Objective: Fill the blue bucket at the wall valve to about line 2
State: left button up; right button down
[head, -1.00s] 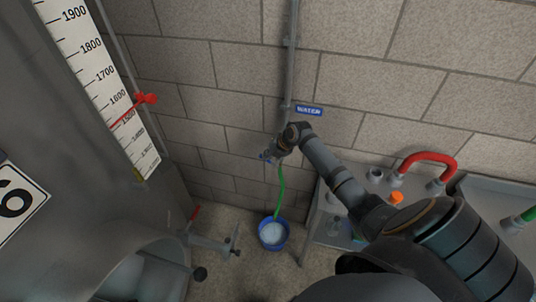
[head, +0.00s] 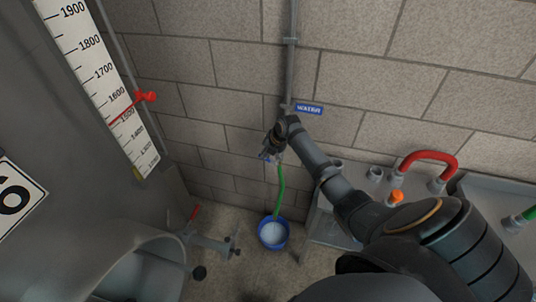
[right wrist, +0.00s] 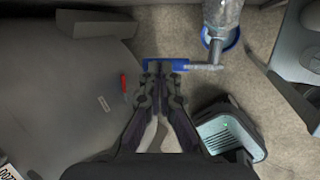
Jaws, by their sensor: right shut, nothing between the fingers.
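The blue bucket (head: 284,236) stands on the floor by the wall with pale liquid in it. I cannot read its lines or level. A green hose (head: 281,188) hangs from the wall valve down to the bucket. My right gripper (head: 268,153) is at the valve, shut and empty, and hides most of it. In the right wrist view, its closed fingertips (right wrist: 160,72) are at the blue valve handle (right wrist: 180,64), which lies crosswise. I cannot tell whether they touch. Part of the bucket (right wrist: 234,40) shows beyond the grey valve pipe (right wrist: 205,67). My left gripper is out of view.
A blue sign (head: 309,109) is on the wall above the valve. A large grey tank (head: 90,200) with a scale fills the left. A grey bench (head: 330,232) with a red curved pipe (head: 428,158) stands at the right. Floor shows around the bucket.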

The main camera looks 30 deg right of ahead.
jog(key=shift+w+a+f+g+h+b, duration=0.25)
jog(key=shift+w+a+f, duration=0.2)
jog(key=shift+f, duration=0.25)
jog(key=shift+w+a+f+g+h+b, duration=0.15)
jog(key=shift+w+a+f+b, duration=0.2)
jog(key=shift+f, duration=0.3)
jog(key=shift+w, duration=0.1)
